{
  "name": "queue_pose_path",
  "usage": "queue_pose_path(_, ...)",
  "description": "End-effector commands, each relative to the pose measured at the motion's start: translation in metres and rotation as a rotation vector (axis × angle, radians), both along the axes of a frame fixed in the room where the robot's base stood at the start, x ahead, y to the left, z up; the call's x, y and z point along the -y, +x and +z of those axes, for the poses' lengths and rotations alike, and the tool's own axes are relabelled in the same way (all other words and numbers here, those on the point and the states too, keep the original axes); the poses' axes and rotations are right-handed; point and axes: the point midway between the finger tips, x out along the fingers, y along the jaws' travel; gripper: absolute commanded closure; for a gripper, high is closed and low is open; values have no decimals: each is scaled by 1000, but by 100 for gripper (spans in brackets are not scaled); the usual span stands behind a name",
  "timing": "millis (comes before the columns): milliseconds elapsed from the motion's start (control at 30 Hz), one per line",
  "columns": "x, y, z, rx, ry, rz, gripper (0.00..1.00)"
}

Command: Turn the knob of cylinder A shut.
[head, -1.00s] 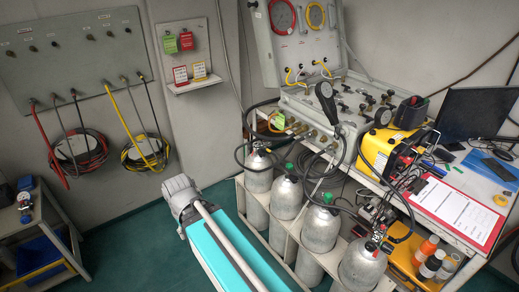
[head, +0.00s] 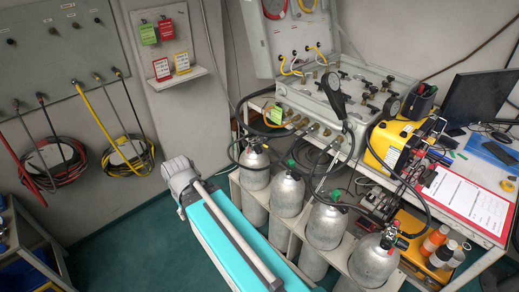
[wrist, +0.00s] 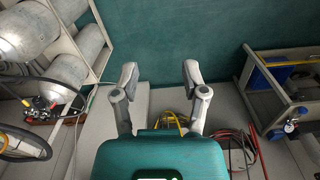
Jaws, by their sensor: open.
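Several grey gas cylinders stand upright in a row in a rack in the head view. The leftmost cylinder (head: 255,172) has a dark valve with a hose at its top. The nearest cylinder (head: 373,262) has a valve with red parts (head: 390,236). I cannot read which is cylinder A. My gripper (wrist: 160,75) is open and empty in the wrist view, over the floor and apart from the cylinders, which lie upper left there.
The air panel (head: 345,95) with gauges and hoses stands behind the cylinders. A yellow case (head: 384,147) and a red clipboard (head: 468,200) are on the bench. Hoses loop over the cylinder tops. Coiled hoses (head: 52,165) hang at left. Green floor (head: 120,240) is open left of my arm.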

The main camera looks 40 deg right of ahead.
Motion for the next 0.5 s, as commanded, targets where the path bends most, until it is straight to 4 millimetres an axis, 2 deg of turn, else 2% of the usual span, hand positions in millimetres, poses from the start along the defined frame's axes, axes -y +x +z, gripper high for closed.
queue_pose_path(300,0,0,0,0,0,0,43)
queue_pose_path(500,1,4,-4,10,13,7,7)
